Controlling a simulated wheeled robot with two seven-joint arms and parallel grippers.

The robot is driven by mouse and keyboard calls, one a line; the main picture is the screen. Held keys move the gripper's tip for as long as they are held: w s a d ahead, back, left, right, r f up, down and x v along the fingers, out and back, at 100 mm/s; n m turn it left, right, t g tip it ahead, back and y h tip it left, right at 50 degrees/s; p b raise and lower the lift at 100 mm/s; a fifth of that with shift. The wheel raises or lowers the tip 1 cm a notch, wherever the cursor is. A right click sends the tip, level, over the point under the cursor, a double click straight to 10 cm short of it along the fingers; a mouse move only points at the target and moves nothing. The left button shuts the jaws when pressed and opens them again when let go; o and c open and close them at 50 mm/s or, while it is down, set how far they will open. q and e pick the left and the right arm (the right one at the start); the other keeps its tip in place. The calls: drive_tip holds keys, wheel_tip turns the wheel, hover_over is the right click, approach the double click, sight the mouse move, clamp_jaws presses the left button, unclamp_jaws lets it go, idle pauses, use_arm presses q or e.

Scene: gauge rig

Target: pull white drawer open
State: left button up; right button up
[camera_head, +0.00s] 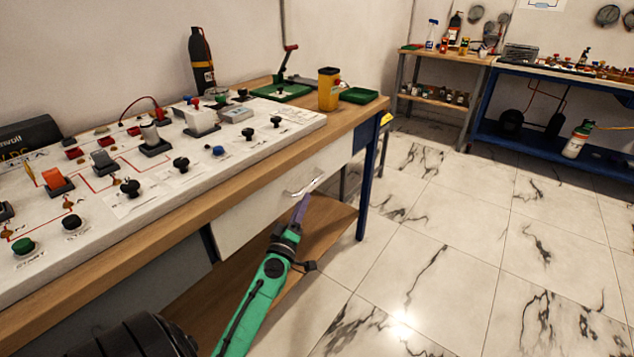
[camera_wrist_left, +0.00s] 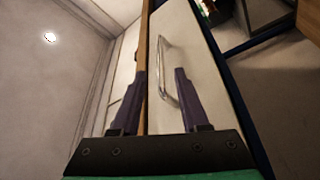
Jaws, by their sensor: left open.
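The white drawer (camera_head: 252,212) is under the wooden bench top, its front seemingly flush with the bench. Its silver bar handle (camera_head: 302,188) is near the middle of the front. My left gripper (camera_head: 302,204) is at the handle, on a green arm coming up from below. In the left wrist view the drawer front (camera_wrist_left: 198,55) fills the middle, and the handle (camera_wrist_left: 164,72) appears between the two open purple fingers of the gripper (camera_wrist_left: 161,72). I cannot tell whether the fingers touch it. My right gripper is not in view.
A white control panel (camera_head: 190,170) with knobs and switches covers the bench top. A yellow container (camera_head: 329,90), green trays and a dark bottle (camera_head: 201,62) stand at the back. A wooden lower shelf (camera_head: 325,225) lies under the drawer. The marble floor to the right is clear.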

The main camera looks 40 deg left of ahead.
sight(311, 183)
use_arm(q)
drive_tip(key=x, duration=0.8)
drive_tip(key=shift+w+f, duration=0.1)
clamp_jaws()
idle(0.9)
